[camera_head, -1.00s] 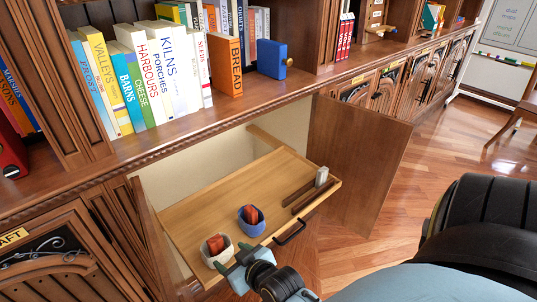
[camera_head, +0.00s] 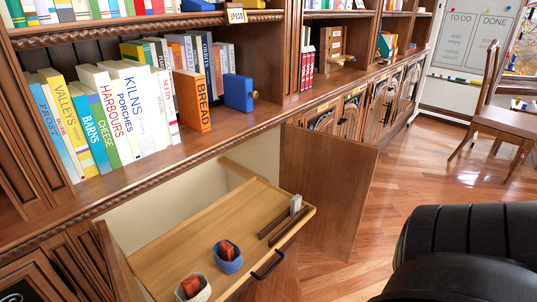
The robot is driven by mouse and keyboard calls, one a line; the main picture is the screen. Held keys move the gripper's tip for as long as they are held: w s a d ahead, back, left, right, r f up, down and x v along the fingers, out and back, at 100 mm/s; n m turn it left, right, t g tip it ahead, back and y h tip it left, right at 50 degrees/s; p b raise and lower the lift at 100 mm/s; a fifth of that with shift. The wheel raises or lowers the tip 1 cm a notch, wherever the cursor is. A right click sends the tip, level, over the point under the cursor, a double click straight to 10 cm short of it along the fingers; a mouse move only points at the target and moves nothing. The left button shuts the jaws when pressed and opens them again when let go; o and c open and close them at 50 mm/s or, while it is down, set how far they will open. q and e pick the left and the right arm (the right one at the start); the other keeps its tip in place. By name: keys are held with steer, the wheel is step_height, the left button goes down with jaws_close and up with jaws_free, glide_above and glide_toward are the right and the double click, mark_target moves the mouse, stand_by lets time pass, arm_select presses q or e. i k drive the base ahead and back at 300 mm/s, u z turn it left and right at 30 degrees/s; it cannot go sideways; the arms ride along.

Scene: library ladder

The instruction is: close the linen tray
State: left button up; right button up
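The linen tray (camera_head: 200,228) is a light wooden pull-out tray, slid out of an open cabinet below the shelf. Its black handle (camera_head: 268,264) is on its front edge. A blue bowl (camera_head: 228,262) and a whitish bowl (camera_head: 196,292), each with a reddish-orange item, sit toward its near end. Dark strips (camera_head: 283,228) and a small light block (camera_head: 296,204) lie at its right end. My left gripper is out of view. A black rounded part of my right arm shows at the lower right, but no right gripper is in view.
An open cabinet door (camera_head: 333,190) stands right of the tray. Books (camera_head: 120,110) and a blue box (camera_head: 238,92) fill the shelf above. The wooden floor (camera_head: 385,210) is clear to the right, up to a chair (camera_head: 500,120).

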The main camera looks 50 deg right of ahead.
mark_target(254, 216)
steer(key=z, duration=0.65)
steer(key=k, duration=0.65)
steer(key=z, duration=2.2)
steer(key=i, duration=0.8)
steer(key=u, duration=0.5)
steer(key=i, duration=0.6)
steer(key=u, duration=0.6)
